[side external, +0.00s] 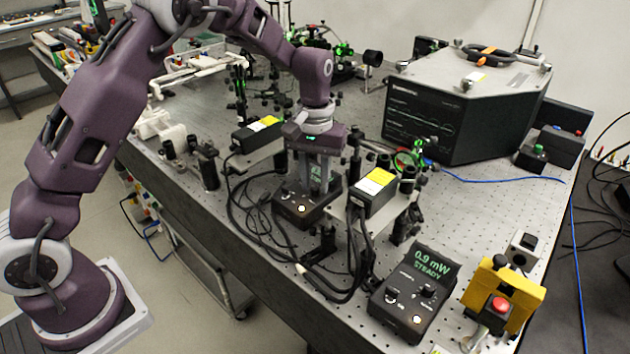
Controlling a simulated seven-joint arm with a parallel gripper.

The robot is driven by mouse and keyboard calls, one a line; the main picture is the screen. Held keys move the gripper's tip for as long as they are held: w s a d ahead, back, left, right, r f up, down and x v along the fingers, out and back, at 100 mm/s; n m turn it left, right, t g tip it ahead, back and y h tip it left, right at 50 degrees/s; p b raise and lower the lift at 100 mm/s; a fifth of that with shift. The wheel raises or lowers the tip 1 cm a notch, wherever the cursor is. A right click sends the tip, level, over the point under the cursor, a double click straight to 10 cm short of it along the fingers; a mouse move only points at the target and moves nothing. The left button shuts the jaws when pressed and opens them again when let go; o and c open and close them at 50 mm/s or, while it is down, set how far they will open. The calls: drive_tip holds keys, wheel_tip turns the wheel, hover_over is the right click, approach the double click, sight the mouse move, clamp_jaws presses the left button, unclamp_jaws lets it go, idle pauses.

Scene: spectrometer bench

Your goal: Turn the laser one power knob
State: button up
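A dark control box (318,214) with a small lit button stands on the optical bench near the middle of the picture. My gripper (316,188) points straight down over the back of this box, with its fingertips close to the box top. The fingers hide part of the top, and I cannot make out a knob between them or whether they touch one. A second, similar control box (385,313) stands at the front right, with several knobs and a screen (427,262) reading "0.9 mW STEADY". I cannot read which box belongs to laser one.
Two black laser modules with yellow labels, one at left (258,134) and one at right (374,193), flank my gripper. Black cables (262,215) loop beside the box. A yellow housing with a red button (501,304) stands at right. A large dark instrument (440,122) stands behind.

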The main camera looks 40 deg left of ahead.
sight(315, 188)
wheel_tip(315, 188, up, 6)
drive_tip(key=shift+r, duration=0.2)
drive_tip(key=shift+r, duration=0.1)
drive_tip(key=s+r+m+t+h, duration=0.1)
drive_tip(key=s+r+m+t, duration=0.15)
drive_tip(key=s+r, duration=1.2)
drive_tip(key=s+f+m+t+y, duration=0.1)
drive_tip(key=s+f+m+t, duration=0.1)
drive_tip(key=s, duration=1.4)
wheel_tip(315, 188, down, 2)
drive_tip(key=shift+s+f+m+t, duration=0.15)
drive_tip(key=shift+m+t, duration=0.2)
drive_tip(key=shift+t, duration=0.2)
drive_tip(key=shift+a, duration=0.1)
